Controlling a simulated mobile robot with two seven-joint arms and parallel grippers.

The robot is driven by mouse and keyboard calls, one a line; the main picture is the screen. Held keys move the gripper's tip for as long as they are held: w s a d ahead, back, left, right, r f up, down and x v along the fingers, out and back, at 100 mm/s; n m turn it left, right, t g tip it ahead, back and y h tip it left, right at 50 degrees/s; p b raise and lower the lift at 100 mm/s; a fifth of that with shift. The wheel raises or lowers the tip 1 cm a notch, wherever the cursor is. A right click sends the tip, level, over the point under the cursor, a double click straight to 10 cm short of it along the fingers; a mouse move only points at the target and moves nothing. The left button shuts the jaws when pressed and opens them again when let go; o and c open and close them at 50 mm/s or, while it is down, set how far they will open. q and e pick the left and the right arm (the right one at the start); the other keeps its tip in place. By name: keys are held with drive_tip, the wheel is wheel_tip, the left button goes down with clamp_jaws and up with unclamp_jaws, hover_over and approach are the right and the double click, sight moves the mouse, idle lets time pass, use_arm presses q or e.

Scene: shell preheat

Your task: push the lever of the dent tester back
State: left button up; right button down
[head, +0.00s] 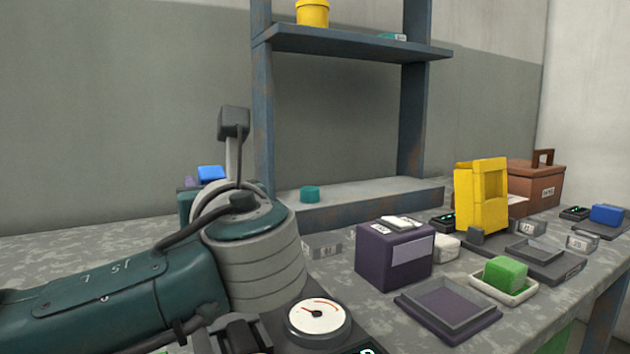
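My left arm, teal with a ribbed grey joint, fills the lower left of the head view, and I cannot make out its gripper's fingers. Nothing of my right gripper shows. A white round dial (319,316) with a red needle sits on a dark base at the bottom edge. It may belong to the dent tester; I cannot tell for sure. A dark block (233,122) on a light grey upright stands behind my arm joint; whether it is the lever is unclear. My arm hides much of this area.
A purple box (378,262), an empty dark tray (420,318), a green block (506,271) in a white dish (522,291), a yellow frame (467,199) and a brown case (541,187) crowd the right side. A shelf rack (262,100) stands behind. Bare bench shows at far left.

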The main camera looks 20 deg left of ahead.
use_arm(q)
clamp_jaws()
idle(0.9)
